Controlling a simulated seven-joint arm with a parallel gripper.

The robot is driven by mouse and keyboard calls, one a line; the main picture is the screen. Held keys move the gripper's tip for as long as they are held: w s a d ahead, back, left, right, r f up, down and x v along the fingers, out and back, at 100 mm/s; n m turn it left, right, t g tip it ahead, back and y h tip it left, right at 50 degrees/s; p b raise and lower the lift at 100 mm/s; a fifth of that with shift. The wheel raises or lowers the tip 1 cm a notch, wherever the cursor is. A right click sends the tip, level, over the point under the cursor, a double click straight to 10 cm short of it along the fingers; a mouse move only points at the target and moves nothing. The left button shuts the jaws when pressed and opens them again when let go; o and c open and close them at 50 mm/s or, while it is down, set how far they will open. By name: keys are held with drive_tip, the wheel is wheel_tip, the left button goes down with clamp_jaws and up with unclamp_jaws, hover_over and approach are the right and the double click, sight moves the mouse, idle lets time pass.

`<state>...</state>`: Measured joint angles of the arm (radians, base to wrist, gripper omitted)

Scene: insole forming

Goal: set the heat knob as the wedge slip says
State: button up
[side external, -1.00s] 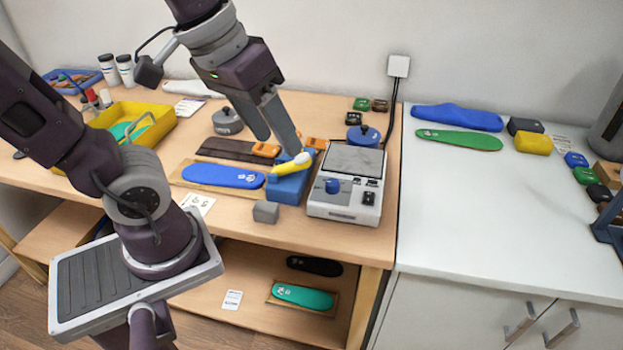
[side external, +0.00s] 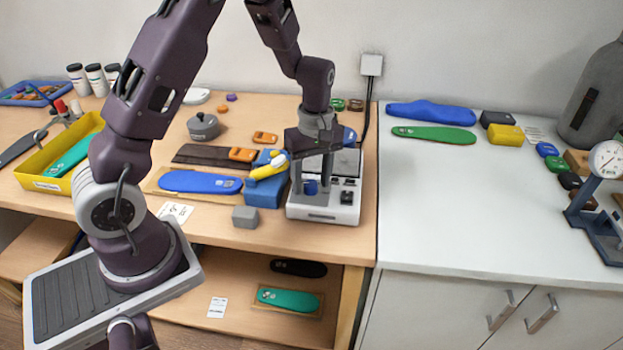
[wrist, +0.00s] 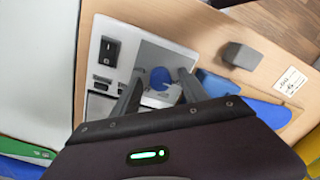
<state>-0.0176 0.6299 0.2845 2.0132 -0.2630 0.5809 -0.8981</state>
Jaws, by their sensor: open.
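The heat knob (side external: 310,187) is a blue round knob on the front of a white and grey heater unit (side external: 325,213). In the wrist view the knob (wrist: 160,78) lies between my two fingers. My gripper (side external: 312,182) is open and points down at the knob, one finger on each side; I cannot tell whether the fingers touch it. A white slip with small dark marks (side external: 176,211) lies at the bench's front edge and also shows in the wrist view (wrist: 290,80). Another white card (side external: 217,307) is on the lower shelf. Their writing is too small to read.
A blue block (side external: 262,196) with a yellow piece (side external: 268,168) on it stands close left of the heater. A grey block (side external: 245,217) sits in front. A blue insole (side external: 200,181) lies further left. Black switches (side external: 347,190) are right of the knob.

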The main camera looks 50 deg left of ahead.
clamp_jaws()
drive_tip(key=shift+m, duration=0.3)
drive_tip(key=m, duration=1.1)
drive_tip(key=shift+s, duration=0.1)
idle(0.7)
unclamp_jaws()
